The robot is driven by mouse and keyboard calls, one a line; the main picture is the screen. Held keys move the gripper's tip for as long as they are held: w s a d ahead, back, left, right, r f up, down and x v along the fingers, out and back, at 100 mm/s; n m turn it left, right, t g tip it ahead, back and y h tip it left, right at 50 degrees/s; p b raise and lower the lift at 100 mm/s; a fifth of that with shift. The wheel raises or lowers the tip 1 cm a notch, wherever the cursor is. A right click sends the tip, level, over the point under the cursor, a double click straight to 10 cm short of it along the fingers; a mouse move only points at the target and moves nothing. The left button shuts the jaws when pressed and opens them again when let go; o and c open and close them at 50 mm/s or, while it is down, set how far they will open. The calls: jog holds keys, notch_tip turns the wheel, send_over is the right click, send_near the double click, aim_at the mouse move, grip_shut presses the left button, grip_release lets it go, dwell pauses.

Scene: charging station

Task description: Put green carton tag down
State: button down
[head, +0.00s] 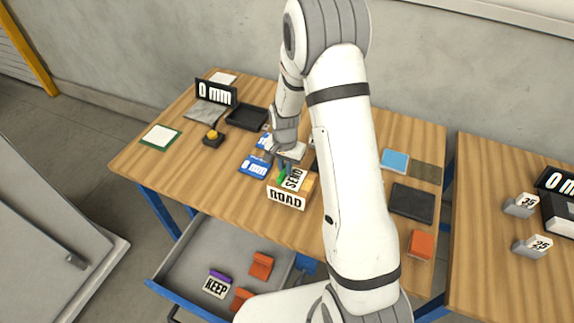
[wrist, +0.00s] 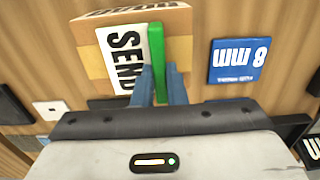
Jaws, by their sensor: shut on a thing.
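The green carton tag has a green grip strip and a white plate reading SEND (head: 295,179); in the wrist view its green strip (wrist: 156,55) stands between my blue fingers. My gripper (head: 285,169) is shut on this strip, over the tan carton marked ROAD (head: 287,199). In the wrist view the carton (wrist: 92,63) lies right behind the tag, and the SEND plate overlaps its top face. I cannot tell whether the plate touches the carton.
Blue 8 mm cards (head: 255,166) lie left of the carton. A black tray (head: 247,117), a yellow-topped button (head: 213,137) and a 0 mm sign (head: 216,92) are farther left. The open grey drawer (head: 190,260) below holds a KEEP tag (head: 216,286) and orange pieces.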

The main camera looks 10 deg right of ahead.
jog(key=shift+f, duration=0.1)
jog(key=shift+f, duration=0.15)
jog(key=c, duration=1.5)
grip_release()
notch_tip(320, 180, up, 12)
jog(key=b, duration=0.2)
jog(key=s+r+n+t, duration=0.1)
jog(key=s+r+n, duration=0.1)
jog(key=s+r, duration=0.3)
jog(key=s+d+r+n+t, duration=0.1)
jog(key=s+r+n, duration=0.2)
jog(key=s, duration=0.8)
jog(key=s+d+r+n+t, duration=0.1)
jog(key=s+r+n, duration=0.1)
jog(key=s+r, duration=0.4)
jog(key=shift+s+r+t, duration=0.15)
jog(key=shift+s+r, duration=0.05)
jog(key=shift+s, duration=0.45)
jog(key=shift+s+r+t, duration=0.15)
jog(key=shift+s, duration=0.5)
